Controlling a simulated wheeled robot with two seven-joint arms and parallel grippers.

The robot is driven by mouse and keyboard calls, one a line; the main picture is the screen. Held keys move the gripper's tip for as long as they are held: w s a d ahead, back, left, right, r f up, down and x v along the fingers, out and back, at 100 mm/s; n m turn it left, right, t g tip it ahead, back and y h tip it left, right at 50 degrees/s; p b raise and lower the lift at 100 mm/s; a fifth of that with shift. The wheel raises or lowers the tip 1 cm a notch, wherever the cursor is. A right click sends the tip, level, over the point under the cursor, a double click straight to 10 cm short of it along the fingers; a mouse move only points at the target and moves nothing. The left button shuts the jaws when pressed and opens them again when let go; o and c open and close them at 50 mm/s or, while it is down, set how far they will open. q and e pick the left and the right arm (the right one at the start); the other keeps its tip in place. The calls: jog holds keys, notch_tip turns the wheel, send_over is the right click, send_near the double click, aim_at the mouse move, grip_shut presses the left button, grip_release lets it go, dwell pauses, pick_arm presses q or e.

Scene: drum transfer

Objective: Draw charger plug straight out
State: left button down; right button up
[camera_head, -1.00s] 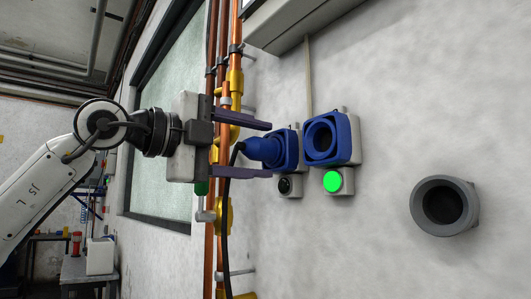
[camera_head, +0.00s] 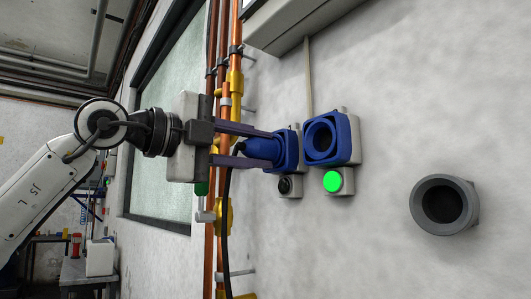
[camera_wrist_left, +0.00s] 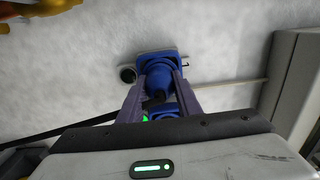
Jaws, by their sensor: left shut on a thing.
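The blue charger plug (camera_head: 262,148) sits in the left blue wall socket (camera_head: 289,148), its black cable hanging down from its rear. My left gripper (camera_head: 267,148) is shut on the plug, one finger above it and one below. In the left wrist view, the plug (camera_wrist_left: 158,82) lies between the two purple-grey fingers of the left gripper (camera_wrist_left: 159,88), with the socket (camera_wrist_left: 156,57) behind it. The joint between plug and socket is partly hidden by the fingers. My right gripper is not in view.
A second blue socket (camera_head: 322,139) with an open round hole is to the right, above a lit green button (camera_head: 332,181). A dark button (camera_head: 285,185) is under the left socket. A grey round holder (camera_head: 444,204) is further right. Copper and yellow pipes (camera_head: 222,150) run behind the gripper.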

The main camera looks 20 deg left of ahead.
pick_arm(q)
jog(key=shift+s+a, duration=0.1)
jog(key=shift+s, duration=0.05)
jog(key=shift+b+v, duration=1.15)
jog(key=shift+v, duration=1.7)
jog(key=shift+s+a, duration=0.1)
jog(key=shift+s, duration=0.05)
jog(key=shift+b+v, duration=0.6)
jog(key=shift+v, duration=1.5)
